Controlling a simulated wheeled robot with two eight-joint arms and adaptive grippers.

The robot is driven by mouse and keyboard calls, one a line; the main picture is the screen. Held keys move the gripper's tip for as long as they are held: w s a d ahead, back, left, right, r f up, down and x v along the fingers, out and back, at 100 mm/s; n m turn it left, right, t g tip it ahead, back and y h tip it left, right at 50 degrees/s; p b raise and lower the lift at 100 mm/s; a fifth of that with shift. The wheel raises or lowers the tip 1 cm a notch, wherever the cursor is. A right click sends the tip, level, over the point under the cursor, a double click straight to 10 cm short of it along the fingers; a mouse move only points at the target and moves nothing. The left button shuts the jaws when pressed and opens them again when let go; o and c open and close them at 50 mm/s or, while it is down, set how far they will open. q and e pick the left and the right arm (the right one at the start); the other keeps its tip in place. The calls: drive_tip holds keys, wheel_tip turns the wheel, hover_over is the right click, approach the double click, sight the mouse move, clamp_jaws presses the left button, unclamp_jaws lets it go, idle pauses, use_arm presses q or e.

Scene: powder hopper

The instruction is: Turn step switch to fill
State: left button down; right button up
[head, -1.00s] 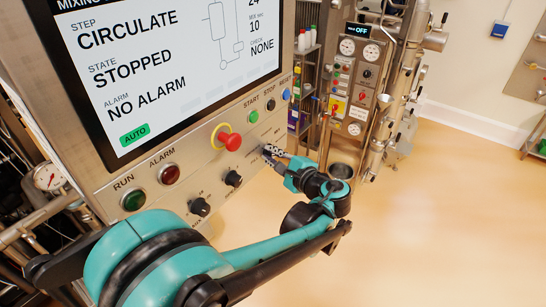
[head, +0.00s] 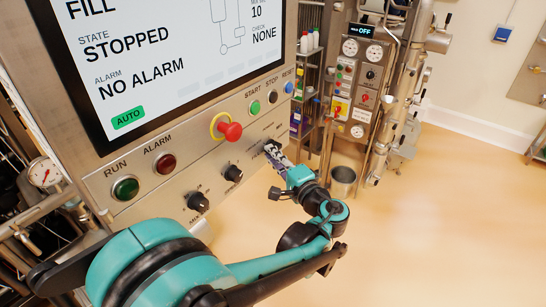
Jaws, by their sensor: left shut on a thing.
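The control panel's screen (head: 180,45) reads "FILL" at the top, with state "STOPPED" and "NO ALARM" below. My left gripper (head: 271,149) is at the right part of the panel's lower row, at the end of the teal arm. It is shut on a knob there, which I take as the step switch; the fingers hide the knob and its pointer. Two other black knobs, one on the left (head: 198,201) and one in the middle (head: 233,173), are in the same row, apart from the gripper. My right gripper is out of view.
A red emergency button (head: 230,131) with a yellow ring sticks out above the knobs. Green start (head: 255,107), black stop (head: 272,97) and blue reset (head: 289,87) buttons lie up to its right. A metal bucket (head: 343,182) stands behind. The floor at right is clear.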

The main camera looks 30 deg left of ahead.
use_arm(q)
drive_tip(key=shift+f, duration=0.1)
drive_tip(key=c, duration=1.5)
unclamp_jaws()
drive_tip(key=shift+c, duration=0.2)
drive_tip(key=v, duration=1.2)
